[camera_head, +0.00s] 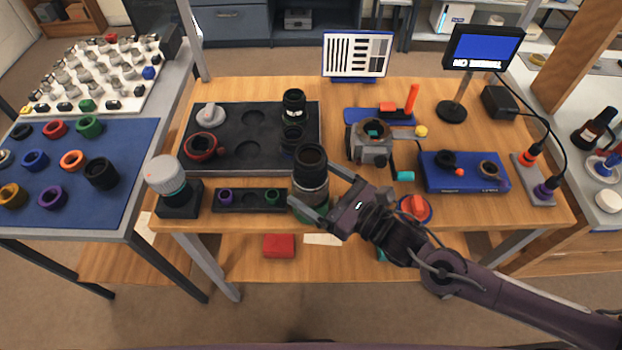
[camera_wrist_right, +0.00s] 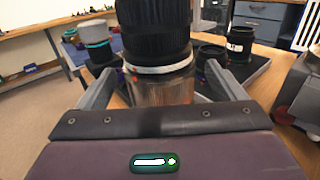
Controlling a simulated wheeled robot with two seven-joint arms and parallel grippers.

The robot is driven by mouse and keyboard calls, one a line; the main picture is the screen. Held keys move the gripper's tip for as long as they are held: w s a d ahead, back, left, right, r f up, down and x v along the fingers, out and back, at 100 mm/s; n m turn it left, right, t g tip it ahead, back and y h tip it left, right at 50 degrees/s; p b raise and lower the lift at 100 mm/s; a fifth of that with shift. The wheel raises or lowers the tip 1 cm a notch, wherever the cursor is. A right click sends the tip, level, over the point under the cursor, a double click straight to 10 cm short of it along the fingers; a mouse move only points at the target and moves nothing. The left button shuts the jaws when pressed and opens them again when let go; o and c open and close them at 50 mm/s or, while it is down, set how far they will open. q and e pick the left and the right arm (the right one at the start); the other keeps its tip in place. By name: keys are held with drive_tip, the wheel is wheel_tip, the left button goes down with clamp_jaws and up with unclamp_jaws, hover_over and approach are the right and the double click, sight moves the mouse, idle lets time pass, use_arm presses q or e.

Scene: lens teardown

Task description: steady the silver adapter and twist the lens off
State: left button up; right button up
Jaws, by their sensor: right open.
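The black lens (camera_head: 311,160) stands upright on the silver adapter (camera_head: 314,192) near the table's front edge. A green ring or base (camera_head: 303,213) shows partly under it. In the wrist view the black lens (camera_wrist_right: 155,35) fills the top middle, with a light ring and the silver adapter (camera_wrist_right: 160,92) below. My right gripper (camera_head: 314,184) is open, its fingers on either side of the adapter. In the wrist view gaps show between the right gripper's fingers (camera_wrist_right: 158,82) and the adapter. The adapter's lower end is hidden by the gripper body. My left gripper is out of view.
A black tray (camera_head: 190,160) with lens parts lies behind left. A small black holder (camera_head: 250,208) and a white-topped jar (camera_head: 166,178) stand to the left. A camera body (camera_head: 372,150), blue box (camera_head: 465,184) and red knob (camera_head: 414,206) lie to the right.

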drive_tip(key=shift+x, duration=1.05)
